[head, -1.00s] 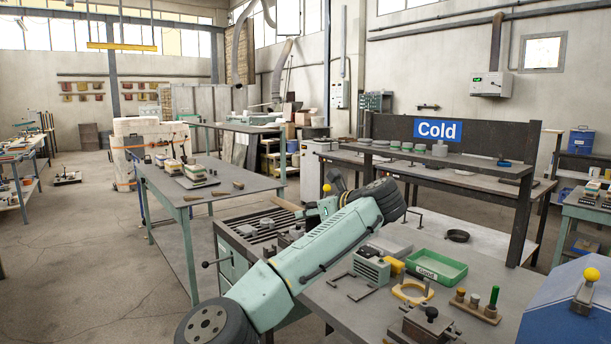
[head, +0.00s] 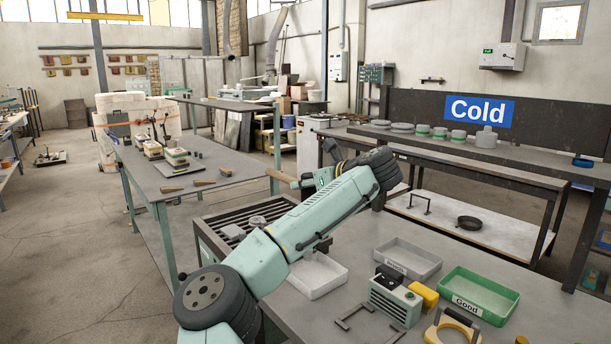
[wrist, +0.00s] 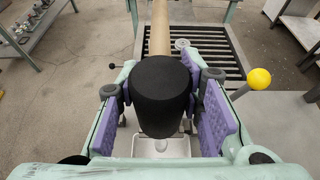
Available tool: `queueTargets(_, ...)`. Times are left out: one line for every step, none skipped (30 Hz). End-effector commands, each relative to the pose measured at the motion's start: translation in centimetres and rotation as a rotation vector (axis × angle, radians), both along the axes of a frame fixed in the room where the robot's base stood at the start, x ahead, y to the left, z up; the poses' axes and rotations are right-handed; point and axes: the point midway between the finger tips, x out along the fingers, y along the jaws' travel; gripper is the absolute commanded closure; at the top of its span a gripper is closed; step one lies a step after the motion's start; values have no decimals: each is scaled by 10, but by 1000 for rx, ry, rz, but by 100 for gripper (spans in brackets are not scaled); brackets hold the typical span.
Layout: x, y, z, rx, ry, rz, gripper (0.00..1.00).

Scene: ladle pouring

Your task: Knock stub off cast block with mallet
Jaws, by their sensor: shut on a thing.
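My gripper (head: 332,178) is shut on the mallet. In the wrist view, the mallet's black round end (wrist: 162,108) sits between the purple finger pads of my gripper (wrist: 163,90). Its tan wooden handle (wrist: 160,32) points away from the camera. In the head view, part of the handle (head: 283,177) sticks out left of my gripper. A grey block-like piece (head: 233,232) and a round grey piece (head: 258,221) lie on the slatted grate; I cannot tell whether either is the cast block with its stub. The round piece (wrist: 181,43) also shows in the wrist view.
The bench (head: 372,243) holds a white tray (head: 318,278), a grey tray (head: 405,258), a green tray labelled Good (head: 480,297) and a small green machine (head: 395,299). A dark shelf marked Cold (head: 480,110) stands behind. Open floor lies left.

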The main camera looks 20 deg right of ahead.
Motion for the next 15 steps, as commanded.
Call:
queueTargets(0, 0, 3, -1, -6, -1, 100)
queueTargets(0, 0, 3, -1, -6, -1, 100)
queueTargets(0, 0, 2, -1, -6, -1, 100)
queueTargets(0, 0, 1, -1, -6, -1, 100)
queueTargets(0, 0, 0, -1, -6, -1, 100)
queueTargets(0, 0, -2, 0, -5, 0, 100)
queueTargets(0, 0, -4, 0, -5, 0, 100)
queueTargets(0, 0, -6, 0, -5, 0, 100)
queueTargets(0, 0, -9, 0, -5, 0, 100)
queueTargets(0, 0, -11, 0, -5, 0, 100)
queueTargets(0, 0, -14, 0, -5, 0, 100)
queueTargets(0, 0, -17, 0, -5, 0, 100)
queueTargets(0, 0, -20, -1, -6, 0, 100)
queueTargets(0, 0, -22, -1, -6, 0, 100)
queueTargets(0, 0, -25, -1, -6, 0, 100)
